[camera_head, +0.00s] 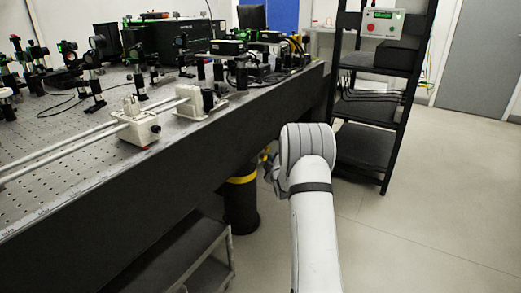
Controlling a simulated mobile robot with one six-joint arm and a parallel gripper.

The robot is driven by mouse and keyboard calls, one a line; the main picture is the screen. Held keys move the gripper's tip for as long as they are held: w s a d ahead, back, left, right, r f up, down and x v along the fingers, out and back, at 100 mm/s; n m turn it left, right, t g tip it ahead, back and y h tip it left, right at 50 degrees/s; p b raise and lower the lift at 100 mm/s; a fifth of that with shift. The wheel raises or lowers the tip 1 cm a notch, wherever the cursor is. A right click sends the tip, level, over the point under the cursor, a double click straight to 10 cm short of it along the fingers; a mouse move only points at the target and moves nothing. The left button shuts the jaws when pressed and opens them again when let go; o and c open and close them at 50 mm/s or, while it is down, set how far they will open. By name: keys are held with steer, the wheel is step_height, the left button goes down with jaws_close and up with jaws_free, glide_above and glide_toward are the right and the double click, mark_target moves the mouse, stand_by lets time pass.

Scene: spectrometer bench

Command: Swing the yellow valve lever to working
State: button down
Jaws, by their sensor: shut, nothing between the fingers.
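A small yellow piece (266,154), which may be the valve lever, shows just left of my arm's wrist, under the bench edge. Its shape and setting are too small and too covered to tell. My gripper (268,171) is partly hidden behind my wrist, close to this yellow piece. It is shut and holds nothing. I cannot tell whether it touches the yellow piece.
A black cylinder with a yellow band (242,180) stands under the optical bench (100,165), near my gripper. A low grey shelf (185,255) is in front of it. A black rack (365,150) stands right of my arm. Floor at right is clear.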

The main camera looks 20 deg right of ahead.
steer(key=a+b+x, duration=0.2)
steer(key=x, duration=0.8)
steer(key=shift+w+d+b, duration=0.2)
steer(key=shift+d+b, duration=0.15)
steer(key=shift+d, duration=0.15)
